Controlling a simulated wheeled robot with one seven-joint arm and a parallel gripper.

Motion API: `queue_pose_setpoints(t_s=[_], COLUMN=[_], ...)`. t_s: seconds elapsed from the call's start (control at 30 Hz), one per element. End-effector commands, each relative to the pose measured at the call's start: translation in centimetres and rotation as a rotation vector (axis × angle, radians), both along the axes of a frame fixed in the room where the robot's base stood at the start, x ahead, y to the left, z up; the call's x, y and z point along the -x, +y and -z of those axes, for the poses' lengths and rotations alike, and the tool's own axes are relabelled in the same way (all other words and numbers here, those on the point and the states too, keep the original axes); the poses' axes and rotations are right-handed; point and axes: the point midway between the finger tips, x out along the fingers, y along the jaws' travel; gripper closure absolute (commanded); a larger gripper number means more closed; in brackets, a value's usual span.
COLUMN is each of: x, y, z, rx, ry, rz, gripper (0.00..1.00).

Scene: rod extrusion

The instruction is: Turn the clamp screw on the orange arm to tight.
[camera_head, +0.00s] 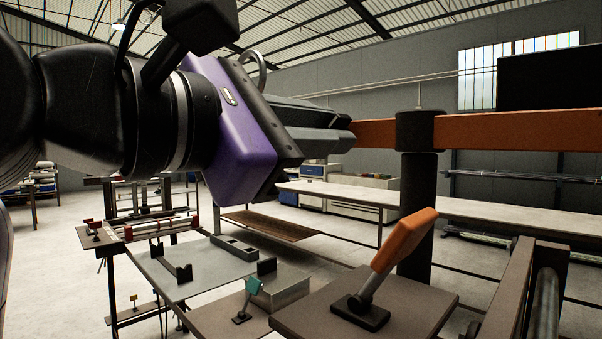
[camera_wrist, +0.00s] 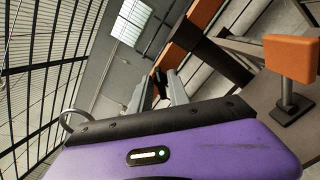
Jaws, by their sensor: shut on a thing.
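The orange arm (camera_head: 520,130) is a level beam that runs through a black collar (camera_head: 418,130) on a dark upright post. It also shows in the wrist view (camera_wrist: 205,12). My gripper (camera_head: 345,138), with a purple body, reaches from the left to the beam's near left end. Its grey fingers (camera_wrist: 158,92) are closed around a small dark piece (camera_wrist: 158,80) at that end, which looks like the clamp screw. In the head view the fingers hide this piece. I cannot tell how far the screw is turned.
A lever with an orange handle (camera_head: 402,242) stands on a brown block below the beam. A dark rail frame is at lower right. A long bench (camera_head: 480,225) runs behind.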

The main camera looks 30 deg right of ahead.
Motion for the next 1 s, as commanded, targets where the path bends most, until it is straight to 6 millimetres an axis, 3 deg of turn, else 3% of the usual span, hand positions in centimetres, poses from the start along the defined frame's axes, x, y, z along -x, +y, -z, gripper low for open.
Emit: queue_pose_setpoints(t_s=[0.6, 1.0], x=[0.19, 0.20], y=[-0.02, -0.03], z=[0.47, 0.44], rx=[-0.168, -0.229], ry=[-0.532, -0.725], rz=[0.001, 0.002], gripper=[1.00, 1.00])
